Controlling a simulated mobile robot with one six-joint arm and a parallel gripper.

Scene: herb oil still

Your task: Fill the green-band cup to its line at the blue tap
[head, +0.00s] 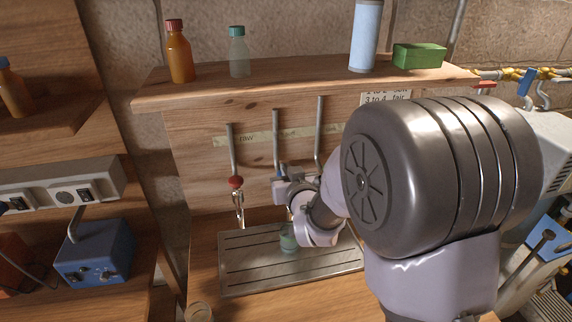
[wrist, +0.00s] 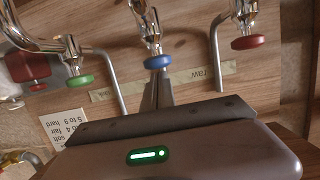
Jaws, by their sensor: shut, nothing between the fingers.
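Three taps come off the wooden back panel. The blue tap (wrist: 158,62) is in the middle of the wrist view, with the green tap (wrist: 80,80) to its left and the red tap (wrist: 248,42) to its right. My gripper (wrist: 157,80) is shut and empty, its fingers right at the blue handle; contact cannot be told. In the head view my gripper (head: 281,178) is in front of the middle pipe (head: 276,140). A greenish cup (head: 289,239) stands on the drip tray (head: 240,283) below my wrist, partly hidden. Its band, line and water level cannot be made out.
A shelf (head: 300,82) above holds an amber bottle (head: 179,52), a clear bottle (head: 239,52), a pale blue cylinder (head: 366,35) and a green box (head: 419,55). A blue device (head: 95,255) stands at left. My arm hides the tray's right side.

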